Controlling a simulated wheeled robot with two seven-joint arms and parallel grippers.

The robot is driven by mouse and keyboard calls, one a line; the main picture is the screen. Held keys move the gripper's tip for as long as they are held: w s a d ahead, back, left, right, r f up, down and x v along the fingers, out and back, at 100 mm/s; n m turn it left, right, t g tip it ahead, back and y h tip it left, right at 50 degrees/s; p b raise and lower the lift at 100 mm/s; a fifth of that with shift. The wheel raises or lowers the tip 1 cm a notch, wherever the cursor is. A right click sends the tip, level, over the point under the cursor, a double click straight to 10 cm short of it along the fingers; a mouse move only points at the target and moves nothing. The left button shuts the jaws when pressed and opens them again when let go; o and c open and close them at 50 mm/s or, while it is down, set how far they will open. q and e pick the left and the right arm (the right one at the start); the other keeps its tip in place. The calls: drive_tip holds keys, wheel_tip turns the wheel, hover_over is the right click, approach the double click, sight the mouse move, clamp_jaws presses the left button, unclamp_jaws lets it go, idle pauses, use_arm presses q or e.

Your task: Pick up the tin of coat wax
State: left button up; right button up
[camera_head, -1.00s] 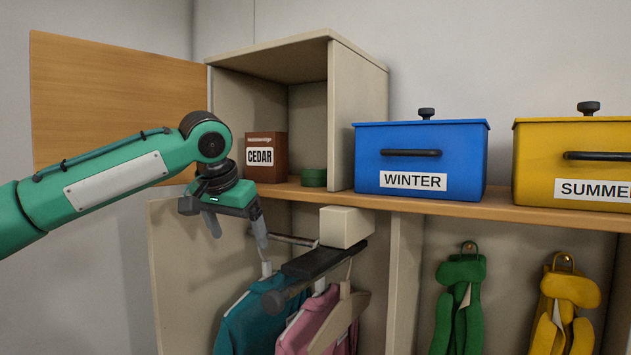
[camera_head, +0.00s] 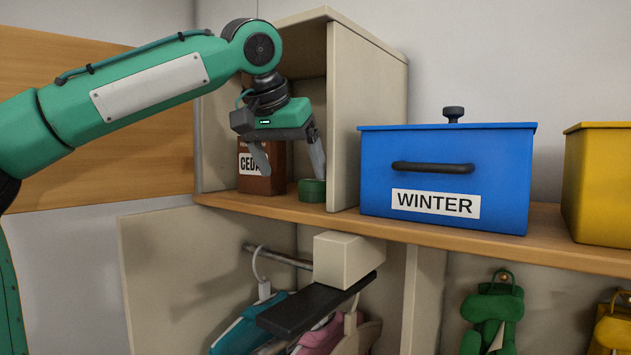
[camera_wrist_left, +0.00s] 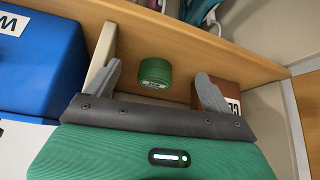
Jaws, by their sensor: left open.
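The tin of coat wax is a small round green tin (camera_head: 312,190) on the wooden shelf, inside the open cubby and right of the brown cedar box. It also shows in the left wrist view (camera_wrist_left: 155,73), between my fingers in the picture and apart from them. My left gripper (camera_head: 291,172) is open and empty in front of the cubby, its fingers pointing down. In the head view one fingertip overlaps the cedar box and the other is just above the tin. My right gripper is not in view.
The brown cedar box (camera_head: 262,168) stands close left of the tin. The cubby's side wall (camera_head: 366,120) is close on the right, with the blue WINTER bin (camera_head: 445,175) beyond it. A beige block (camera_head: 346,259) and hanging clothes are below the shelf (camera_head: 420,228).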

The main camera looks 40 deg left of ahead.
sight(315, 180)
use_arm(q)
drive_tip(key=w, duration=0.2)
drive_tip(key=w+a+p, duration=0.1)
drive_tip(key=w, duration=0.1)
drive_tip(key=shift+w+a, duration=0.1)
drive_tip(key=shift+a, duration=0.05)
drive_tip(key=shift+w+a+f+p, duration=0.1)
drive_tip(key=shift+w+a+p, duration=0.2)
drive_tip(key=shift+w, duration=0.35)
drive_tip(key=shift+w+a+p, duration=0.15)
drive_tip(key=shift+w+p, duration=0.2)
drive_tip(key=shift+w, duration=0.35)
drive_tip(key=shift+w+a+p, duration=0.1)
drive_tip(key=shift+w+p, duration=0.2)
drive_tip(key=shift+p, duration=0.05)
drive_tip(key=p+x, duration=0.1)
drive_tip(key=x, duration=0.4)
drive_tip(key=shift+a+p, duration=0.1)
drive_tip(key=shift+p, duration=0.3)
drive_tip(key=shift+w+f, duration=0.1)
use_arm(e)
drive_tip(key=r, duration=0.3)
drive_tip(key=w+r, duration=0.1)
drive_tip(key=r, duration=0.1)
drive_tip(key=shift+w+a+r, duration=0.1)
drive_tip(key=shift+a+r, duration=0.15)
